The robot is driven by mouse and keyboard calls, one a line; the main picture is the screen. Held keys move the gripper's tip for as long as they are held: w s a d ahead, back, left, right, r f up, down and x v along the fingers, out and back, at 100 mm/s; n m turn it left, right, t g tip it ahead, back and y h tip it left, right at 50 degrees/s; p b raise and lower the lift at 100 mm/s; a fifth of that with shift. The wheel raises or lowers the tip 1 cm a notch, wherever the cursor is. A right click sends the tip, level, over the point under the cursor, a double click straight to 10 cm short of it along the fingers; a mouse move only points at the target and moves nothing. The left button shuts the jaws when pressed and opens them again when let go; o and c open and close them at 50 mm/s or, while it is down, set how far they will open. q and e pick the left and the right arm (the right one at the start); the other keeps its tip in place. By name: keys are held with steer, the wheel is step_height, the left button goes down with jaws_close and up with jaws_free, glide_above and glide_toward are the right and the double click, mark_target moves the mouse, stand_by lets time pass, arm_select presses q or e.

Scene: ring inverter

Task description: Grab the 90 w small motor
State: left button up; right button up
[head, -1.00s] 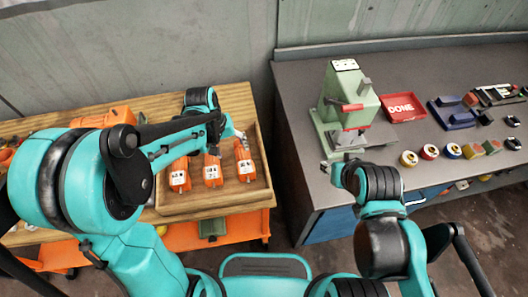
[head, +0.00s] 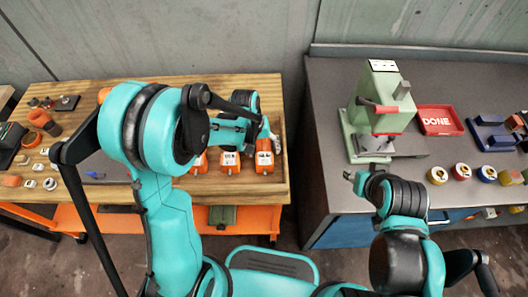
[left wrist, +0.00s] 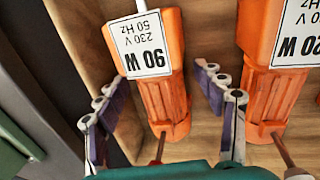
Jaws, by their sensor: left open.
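The 90 W motor (left wrist: 160,90) is orange with a white label reading 90 W, 230 V, 50 Hz, upside down in the left wrist view. It appears to be the rightmost of the motors in the wooden tray in the head view (head: 265,160). My left gripper (left wrist: 163,84) is open, with one finger on each side of this motor; whether they touch it is unclear. In the head view my left gripper (head: 268,138) is over the tray's right end, partly hidden. My right gripper (head: 351,177) is by the green press; its jaw state is unclear.
A second orange motor (left wrist: 270,75), its label partly cut off, stands close beside the right finger. The wooden tray wall (left wrist: 82,45) is close on the other side. A green press (head: 375,105) and a red DONE tray (head: 437,120) are on the grey bench.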

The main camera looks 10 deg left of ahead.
arm_select(q)
jaws_close()
steer(key=shift+r, duration=0.1)
